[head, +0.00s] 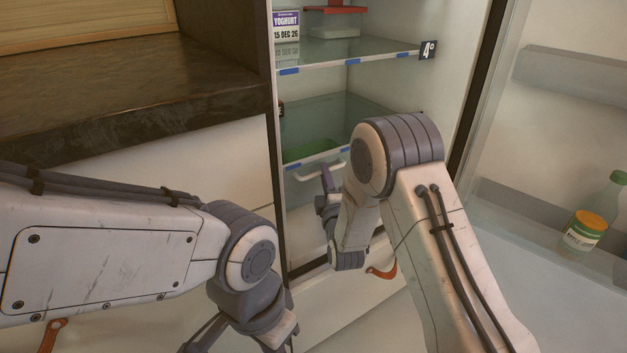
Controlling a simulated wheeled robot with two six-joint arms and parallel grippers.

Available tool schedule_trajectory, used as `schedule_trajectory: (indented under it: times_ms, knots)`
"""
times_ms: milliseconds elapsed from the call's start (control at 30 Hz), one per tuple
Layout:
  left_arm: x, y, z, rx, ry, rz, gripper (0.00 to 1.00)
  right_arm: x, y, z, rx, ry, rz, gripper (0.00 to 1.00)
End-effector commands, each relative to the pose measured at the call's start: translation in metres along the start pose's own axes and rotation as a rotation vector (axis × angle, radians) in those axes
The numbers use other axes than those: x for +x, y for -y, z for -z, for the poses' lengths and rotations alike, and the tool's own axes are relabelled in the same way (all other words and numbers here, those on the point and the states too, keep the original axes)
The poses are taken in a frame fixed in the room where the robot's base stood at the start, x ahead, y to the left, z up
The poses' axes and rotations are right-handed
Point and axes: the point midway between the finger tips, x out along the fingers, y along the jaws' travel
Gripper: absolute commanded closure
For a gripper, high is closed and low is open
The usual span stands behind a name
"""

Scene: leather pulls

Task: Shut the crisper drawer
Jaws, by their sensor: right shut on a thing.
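The crisper drawer (304,222) is the pale front low in the open fridge, below the glass shelf. Its white bar handle (302,176) shows near the drawer's top edge. My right gripper (326,180) is at this handle and shut on it; my own wrist and forearm hide part of the drawer front. How far the drawer stands out is hard to tell. My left gripper (238,342) is at the bottom edge, in front of the lower cabinets and away from the drawer; its fingertips are cut off.
Glass shelves (345,50) sit above, with a yoghurt carton (286,28) on the upper one. The fridge door (560,120) stands open at right, with a jar (585,231) and a green bottle (613,190). A dark worktop (130,90) is at left. An orange leather pull (382,272) hangs below.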

Motion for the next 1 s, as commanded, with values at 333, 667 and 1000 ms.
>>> schedule_trajectory:
  times_ms: [333,667,1000]
  knots:
    - [0.000,0.000,0.000,0.000,0.000,0.000,1.00,0.002,0.001,0.001,0.000,-0.003,0.002,0.55]
    - [-0.001,0.000,0.000,0.000,0.000,0.000,1.00,-0.001,0.000,0.000,0.000,0.000,0.001,0.55]
    - [-0.017,-0.001,0.001,0.000,0.000,0.000,1.00,-0.056,-0.001,0.001,-0.001,-0.003,0.007,0.55]
